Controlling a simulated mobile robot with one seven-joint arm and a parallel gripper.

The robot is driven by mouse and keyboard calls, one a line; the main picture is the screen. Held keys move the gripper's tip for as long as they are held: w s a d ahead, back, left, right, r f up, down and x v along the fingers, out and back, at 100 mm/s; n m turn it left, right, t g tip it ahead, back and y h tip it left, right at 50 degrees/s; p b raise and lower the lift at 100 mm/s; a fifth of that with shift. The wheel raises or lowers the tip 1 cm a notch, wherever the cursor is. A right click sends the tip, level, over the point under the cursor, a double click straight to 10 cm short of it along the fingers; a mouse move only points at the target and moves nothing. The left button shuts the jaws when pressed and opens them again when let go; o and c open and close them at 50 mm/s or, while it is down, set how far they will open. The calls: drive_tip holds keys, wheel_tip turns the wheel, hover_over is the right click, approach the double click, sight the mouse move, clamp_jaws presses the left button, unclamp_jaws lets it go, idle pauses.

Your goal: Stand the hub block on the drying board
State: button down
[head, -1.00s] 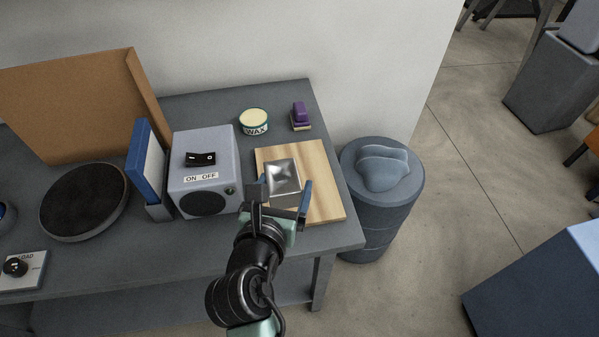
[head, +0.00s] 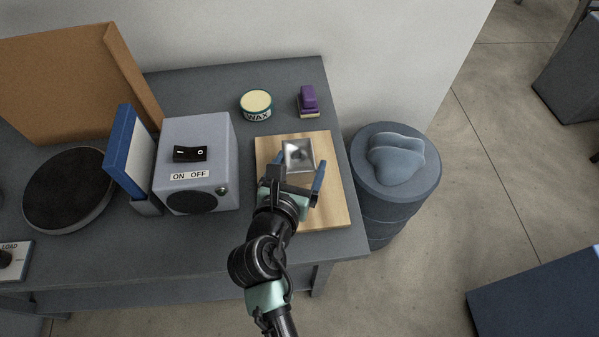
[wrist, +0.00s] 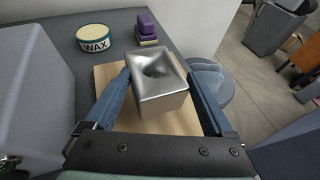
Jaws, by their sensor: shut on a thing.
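The hub block (head: 298,155) is a shiny silver metal block with a round hollow in its top. It looks upright and is over the back half of the pale wooden drying board (head: 333,205). My gripper (head: 297,176) is shut on the block, with one blue finger on each side. In the wrist view the block (wrist: 163,104) sits between the fingertips (wrist: 158,78), with the board (wrist: 106,75) beneath it. I cannot tell whether its underside touches the board.
A grey box with an on/off switch (head: 195,145) stands left of the board. A wax tin (head: 256,106) and a purple-topped brush (head: 308,100) are behind it. A grey bin (head: 385,185) stands beyond the table's right edge. The board's front right is bare.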

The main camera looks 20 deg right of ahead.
sight(297, 181)
drive_tip(key=shift+f+b, duration=0.3)
drive_tip(key=shift+f, duration=1.2)
drive_tip(key=shift+f, duration=0.1)
unclamp_jaws()
drive_tip(key=shift+f, duration=0.1)
